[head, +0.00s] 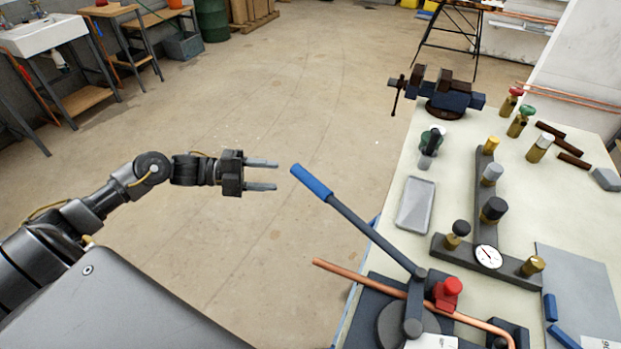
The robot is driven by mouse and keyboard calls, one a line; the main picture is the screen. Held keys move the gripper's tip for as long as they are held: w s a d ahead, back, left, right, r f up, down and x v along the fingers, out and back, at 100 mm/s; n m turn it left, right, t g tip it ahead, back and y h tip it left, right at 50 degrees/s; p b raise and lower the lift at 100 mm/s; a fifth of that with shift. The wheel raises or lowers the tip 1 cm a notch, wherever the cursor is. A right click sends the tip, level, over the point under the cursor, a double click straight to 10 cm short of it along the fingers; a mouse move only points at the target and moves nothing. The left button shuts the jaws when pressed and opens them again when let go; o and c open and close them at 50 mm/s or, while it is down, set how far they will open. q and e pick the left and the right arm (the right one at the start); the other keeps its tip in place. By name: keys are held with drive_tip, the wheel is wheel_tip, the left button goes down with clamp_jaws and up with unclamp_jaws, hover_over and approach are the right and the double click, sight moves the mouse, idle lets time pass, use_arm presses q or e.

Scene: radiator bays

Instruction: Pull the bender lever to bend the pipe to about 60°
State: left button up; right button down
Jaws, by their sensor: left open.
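The bender lever (367,228) is a dark bar with a blue grip (312,182) at its upper left end. It slants down right to the bender (398,322) at the bottom of the view. A copper pipe (362,277) lies through the bender, one straight end sticking out left past the table edge. Its right part curves down near a dark block, partly cut off by the frame. My left gripper (262,175) is open and empty, its fingers pointing right, a short gap left of the blue grip. My right gripper is not in view.
The pale workbench (396,218) carries a grey tray (415,204), a manifold with a gauge (488,257), a vise (440,97) and several brass valves. The floor (270,110) left of the bench is clear. A sink (45,35) stands far left.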

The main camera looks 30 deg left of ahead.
sight(301, 179)
use_arm(q)
drive_tip(key=d+p, duration=0.1)
drive_tip(key=d, duration=0.2)
drive_tip(key=w+d+r+m+g+p, duration=0.1)
drive_tip(key=d, duration=0.2)
drive_tip(key=d+r+m+p, duration=0.1)
drive_tip(key=d, duration=0.3)
drive_tip(key=shift+w+g, duration=0.3)
drive_tip(key=shift+w+d+f, duration=0.2)
drive_tip(key=shift+w+d, duration=0.1)
drive_tip(key=shift+d, duration=0.35)
drive_tip(key=shift+c, duration=0.3)
clamp_jaws()
